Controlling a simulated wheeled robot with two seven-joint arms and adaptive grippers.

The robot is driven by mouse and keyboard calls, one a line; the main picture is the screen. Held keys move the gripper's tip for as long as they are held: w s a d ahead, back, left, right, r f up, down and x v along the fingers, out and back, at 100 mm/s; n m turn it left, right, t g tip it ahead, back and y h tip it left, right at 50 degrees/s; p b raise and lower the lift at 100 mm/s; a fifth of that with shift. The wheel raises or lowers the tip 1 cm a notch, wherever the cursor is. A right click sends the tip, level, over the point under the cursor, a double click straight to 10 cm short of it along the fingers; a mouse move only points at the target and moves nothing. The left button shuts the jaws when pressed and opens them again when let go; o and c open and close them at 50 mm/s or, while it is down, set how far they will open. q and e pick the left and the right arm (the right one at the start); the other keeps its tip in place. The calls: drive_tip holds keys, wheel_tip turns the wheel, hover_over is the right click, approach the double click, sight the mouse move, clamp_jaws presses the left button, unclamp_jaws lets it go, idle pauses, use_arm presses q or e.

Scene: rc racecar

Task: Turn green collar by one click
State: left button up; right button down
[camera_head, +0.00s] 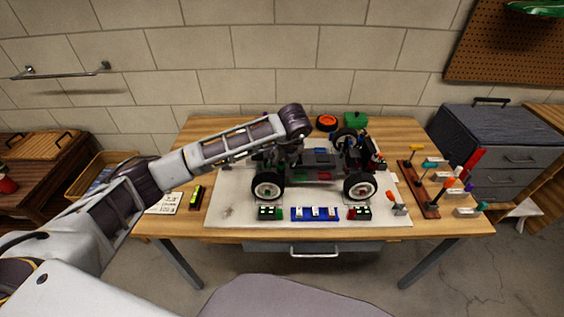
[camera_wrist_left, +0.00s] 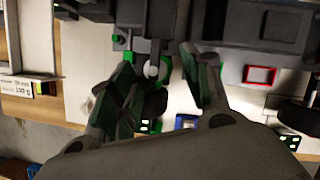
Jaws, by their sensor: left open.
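The RC car (camera_head: 318,165) stands on a white mat (camera_head: 235,195) on the wooden table, its wheels toward me. My left arm reaches in from the left, and my left gripper (camera_head: 287,158) is over the car's left end, mostly hidden by the wrist. In the left wrist view my left gripper (camera_wrist_left: 168,88) is open, its dark fingers on either side of a pale rod end under the car's dark frame. A green ring-like part (camera_wrist_left: 165,68), likely the green collar, shows between the fingers, partly hidden. I cannot tell whether a finger touches it. My right gripper is not in view.
Green (camera_head: 270,213), blue (camera_head: 315,214) and red (camera_head: 359,213) blocks lie along the mat's front edge. A wooden tool rack (camera_head: 418,190) stands at the right. An orange ring (camera_head: 326,122) and a green box (camera_head: 356,119) sit behind the car.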

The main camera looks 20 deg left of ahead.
use_arm(q)
drive_tip(key=v, duration=1)
drive_tip(key=shift+r, duration=0.3)
drive_tip(key=shift+d+r, duration=0.1)
drive_tip(key=shift+d, duration=0.05)
